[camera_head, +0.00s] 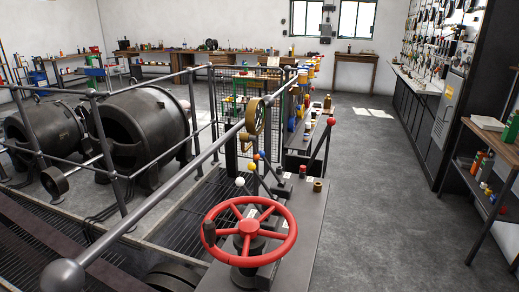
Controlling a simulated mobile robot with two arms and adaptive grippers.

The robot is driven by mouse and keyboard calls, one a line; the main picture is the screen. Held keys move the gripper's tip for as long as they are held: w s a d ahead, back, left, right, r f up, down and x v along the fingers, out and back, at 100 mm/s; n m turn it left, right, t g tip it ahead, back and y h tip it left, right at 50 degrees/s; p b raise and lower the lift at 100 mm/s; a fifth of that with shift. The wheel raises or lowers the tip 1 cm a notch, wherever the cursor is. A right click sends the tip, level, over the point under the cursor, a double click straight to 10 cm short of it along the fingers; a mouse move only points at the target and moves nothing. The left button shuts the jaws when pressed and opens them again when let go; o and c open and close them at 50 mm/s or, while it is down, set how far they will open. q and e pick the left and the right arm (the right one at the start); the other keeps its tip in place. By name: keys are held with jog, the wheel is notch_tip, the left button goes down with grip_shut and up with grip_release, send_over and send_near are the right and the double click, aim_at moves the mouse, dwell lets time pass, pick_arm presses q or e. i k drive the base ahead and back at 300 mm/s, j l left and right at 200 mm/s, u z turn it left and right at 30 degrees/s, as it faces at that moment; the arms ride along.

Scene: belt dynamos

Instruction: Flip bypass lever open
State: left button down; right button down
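Several levers with ball knobs rise from the dark control bench (290,225) in front of me. One has a white knob (239,181), one a yellow knob (256,157) and one a blue knob (262,153). A longer lever with a red knob (331,121) leans to the right at the bench's far right side. No readable label shows which one is the bypass lever, and I cannot tell open from closed. A red handwheel (248,230) with a dark handle stands at the near end. Neither of my grippers shows.
A grey handrail with a ball end (65,274) runs along the left of the bench. Behind it stand railings and dark dynamos (143,125). A brass wheel (255,118) is beyond the levers. The floor (385,200) to the right is clear up to a shelf (492,145).

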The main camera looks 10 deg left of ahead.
aim_at(281, 183)
jog(key=z, duration=2.7)
jog(key=i+z, duration=0.1)
jog(key=i+j+u, duration=0.1)
jog(key=i+u, duration=0.65)
jog(key=u, duration=0.2)
jog(key=i+l+u, duration=0.2)
jog(key=i+u, duration=0.3)
jog(key=i+j+u, duration=0.35)
jog(key=i, duration=0.15)
jog(key=i+u, duration=0.35)
jog(key=i, duration=0.15)
jog(key=i+l+u, duration=0.1)
jog(key=i+u, duration=0.25)
jog(key=i, duration=0.2)
jog(key=i+z, duration=0.1)
jog(key=i, duration=0.75)
jog(key=i+j+z, duration=0.15)
jog(key=i, duration=0.7)
jog(key=i+j+z, duration=0.2)
jog(key=i, duration=0.75)
jog(key=l+u, duration=0.1)
jog(key=u, duration=0.8)
